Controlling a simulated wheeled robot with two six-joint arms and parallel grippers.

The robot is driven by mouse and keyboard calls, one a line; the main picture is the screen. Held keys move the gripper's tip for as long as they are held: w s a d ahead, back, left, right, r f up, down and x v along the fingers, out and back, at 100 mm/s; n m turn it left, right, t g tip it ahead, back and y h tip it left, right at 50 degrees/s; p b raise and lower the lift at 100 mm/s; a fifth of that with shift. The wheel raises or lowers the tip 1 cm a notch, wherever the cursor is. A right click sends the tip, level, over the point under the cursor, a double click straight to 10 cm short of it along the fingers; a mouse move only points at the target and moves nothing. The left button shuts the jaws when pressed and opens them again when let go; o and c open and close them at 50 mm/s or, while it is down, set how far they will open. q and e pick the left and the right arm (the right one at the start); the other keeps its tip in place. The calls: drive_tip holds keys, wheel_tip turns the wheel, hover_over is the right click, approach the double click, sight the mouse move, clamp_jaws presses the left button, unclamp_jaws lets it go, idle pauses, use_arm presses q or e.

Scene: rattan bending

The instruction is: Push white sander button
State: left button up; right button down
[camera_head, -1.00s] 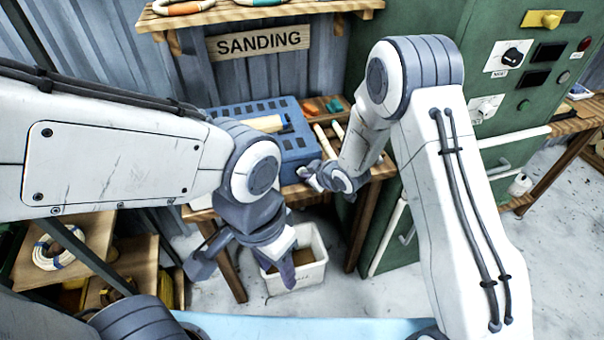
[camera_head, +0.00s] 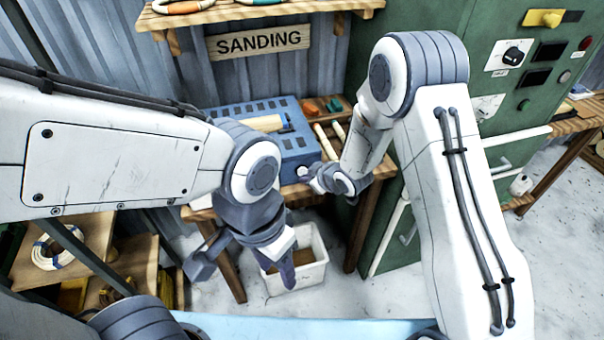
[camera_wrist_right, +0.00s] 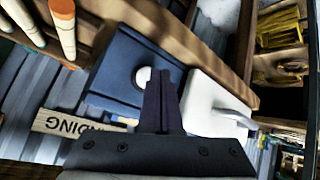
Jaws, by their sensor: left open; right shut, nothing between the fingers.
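The blue sander (camera_head: 300,142) stands on the wooden bench under the SANDING sign, with a pale wooden piece on its top. Its white round button (camera_wrist_right: 143,76) shows on the blue face in the right wrist view, partly behind my fingers. My right gripper (camera_head: 311,172) is shut and empty at the sander's front right corner. In the right wrist view its fingers (camera_wrist_right: 163,78) overlap the button's edge; I cannot tell whether they touch it. My left gripper (camera_head: 243,268) is open and empty, low in front of the bench.
A white bin (camera_head: 312,270) stands on the floor below the bench, behind my left gripper. Wooden rods (camera_head: 326,142) and small tools lie right of the sander. A green cabinet (camera_head: 480,75) with knobs stands at the right. Shelves with a coil (camera_head: 58,252) are at lower left.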

drive_tip(key=s, duration=0.1)
drive_tip(key=s+d+b, duration=0.1)
drive_tip(key=s, duration=0.3)
drive_tip(key=shift+s+d, duration=0.15)
drive_tip(key=shift+d, duration=0.2)
drive_tip(key=s+d+r+m+g+h, duration=0.1)
drive_tip(key=s+r+g, duration=0.1)
drive_tip(key=s+r, duration=0.3)
drive_tip(key=s+d+r+m+g+h, duration=0.1)
drive_tip(key=s+r, duration=0.4)
drive_tip(key=s, duration=0.9)
drive_tip(key=s+d+r+m+g+h, duration=0.1)
drive_tip(key=s+r+g, duration=0.3)
drive_tip(key=s, duration=0.6)
wheel_tip(320, 180, up, 2)
drive_tip(key=shift+s+d+m+g+h, duration=0.15)
drive_tip(key=shift+d+m+g+h, duration=0.15)
drive_tip(key=shift+m+h, duration=0.35)
drive_tip(key=shift+a+n, duration=0.1)
drive_tip(key=shift+n, duration=0.15)
